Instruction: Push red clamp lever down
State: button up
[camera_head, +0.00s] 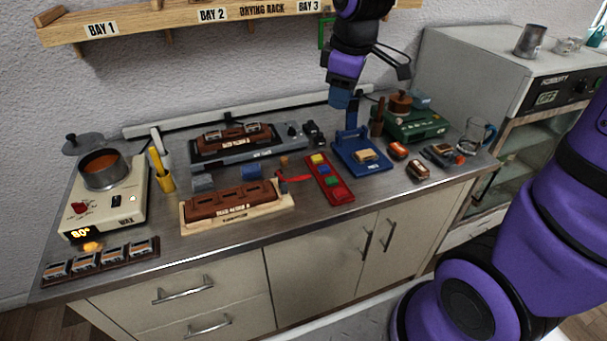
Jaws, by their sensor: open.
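The red clamp lever (296,178) juts to the right from the right end of a light wooden fixture (238,213). It looks roughly level. The fixture holds a brown slotted block (228,200) with a blue piece at its back. My gripper (341,101) hangs from the top of the view, pointing down, above the back of the bench. It is up and to the right of the lever, apart from it. Its fingers are small and partly hidden, and nothing shows held in it.
A red tray (330,192) with coloured pieces lies just right of the lever. A blue press (362,158) stands beyond it, close below my gripper. A grey fixture (240,150) sits behind, and a wax heater (108,200) at left. The drying rack (215,17) overhangs the back.

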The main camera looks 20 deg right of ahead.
jog(key=w+a+f+n, duration=0.1)
jog(key=w+f+n, duration=0.1)
jog(key=f, duration=0.7)
jog(key=w+a+f+n+g, duration=0.1)
jog(key=w+f, duration=0.4)
jog(key=f, duration=0.5)
jog(key=w+a+f+n+g, duration=0.1)
jog(key=w+f+n, duration=0.3)
jog(key=f, duration=0.5)
jog(key=shift+a+f+n, duration=0.4)
jog(key=shift+a+n, duration=0.1)
jog(key=shift+a, duration=0.15)
grip_shut()
